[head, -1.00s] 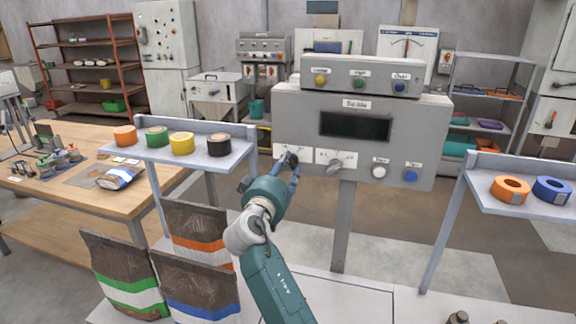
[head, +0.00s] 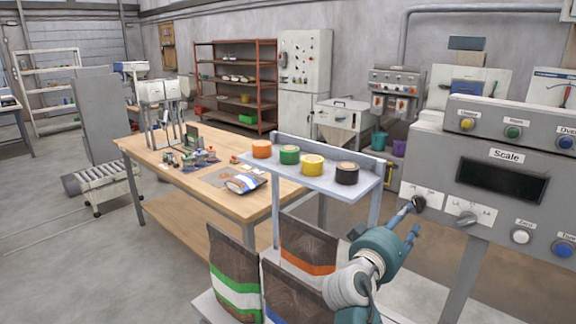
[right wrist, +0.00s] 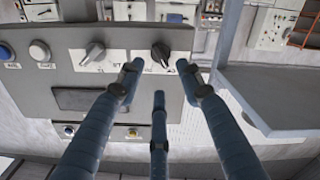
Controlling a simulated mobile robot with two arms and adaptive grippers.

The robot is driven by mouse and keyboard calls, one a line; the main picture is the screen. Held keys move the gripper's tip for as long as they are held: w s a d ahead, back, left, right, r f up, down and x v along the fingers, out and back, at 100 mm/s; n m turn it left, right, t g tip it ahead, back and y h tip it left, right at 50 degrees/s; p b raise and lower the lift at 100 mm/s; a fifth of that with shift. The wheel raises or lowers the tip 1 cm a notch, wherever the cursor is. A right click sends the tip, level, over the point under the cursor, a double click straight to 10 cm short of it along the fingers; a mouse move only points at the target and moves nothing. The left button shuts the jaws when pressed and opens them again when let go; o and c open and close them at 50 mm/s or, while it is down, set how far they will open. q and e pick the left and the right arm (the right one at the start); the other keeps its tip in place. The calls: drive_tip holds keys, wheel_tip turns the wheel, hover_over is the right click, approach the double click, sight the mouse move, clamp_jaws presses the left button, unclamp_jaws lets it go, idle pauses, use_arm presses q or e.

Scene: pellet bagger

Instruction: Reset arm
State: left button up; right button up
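The grey scale panel (head: 496,185) stands at the right of the head view with a dark blank display. Its black knob (head: 419,203) is at the lower left, beside a grey knob (head: 467,218). My right gripper (head: 411,222) is just in front of the black knob. In the right wrist view the fingers of this gripper (right wrist: 159,82) are spread apart, with nothing between them. The black knob (right wrist: 161,54) shows beyond the fingertips, apart from them as far as I can tell. My left gripper is out of view.
A shelf (head: 340,182) with orange, green, yellow and black tape rolls stands left of the panel. Several brown bags, one a green-striped bag (head: 235,280), stand below it. A wooden table (head: 165,163) is further left. Open floor (head: 90,260) lies at the front left.

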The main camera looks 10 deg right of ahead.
drive_tip(key=s+a+f+n+g+y, duration=0.1)
drive_tip(key=s+a+f+g+y, duration=0.15)
drive_tip(key=s+f, duration=0.65)
drive_tip(key=s+a+f+n+g+y, duration=0.1)
drive_tip(key=s+f+y, duration=0.35)
drive_tip(key=f, duration=0.95)
drive_tip(key=s+a+f+n+g+y, duration=0.1)
drive_tip(key=s+a+f+g+y, duration=0.2)
drive_tip(key=s, duration=0.4)
drive_tip(key=s+a+f+n+y, duration=0.1)
drive_tip(key=s+a+f, duration=0.2)
drive_tip(key=s+a, duration=0.35)
drive_tip(key=s+a+f+n+g+y, duration=0.1)
drive_tip(key=s+a+f+g+y, duration=0.15)
drive_tip(key=s, duration=0.65)
drive_tip(key=s+a+f+b, duration=0.1)
drive_tip(key=s+f, duration=0.1)
drive_tip(key=f, duration=1.3)
drive_tip(key=s+f, duration=0.2)
drive_tip(key=f, duration=1.3)
drive_tip(key=s+d+f+n+g, duration=0.1)
drive_tip(key=s+d+f, duration=0.1)
drive_tip(key=s+f, duration=1.2)
drive_tip(key=shift+s+d+f+g+b, duration=0.3)
drive_tip(key=shift+s+d+f+b, duration=0.1)
drive_tip(key=shift+s, duration=0.35)
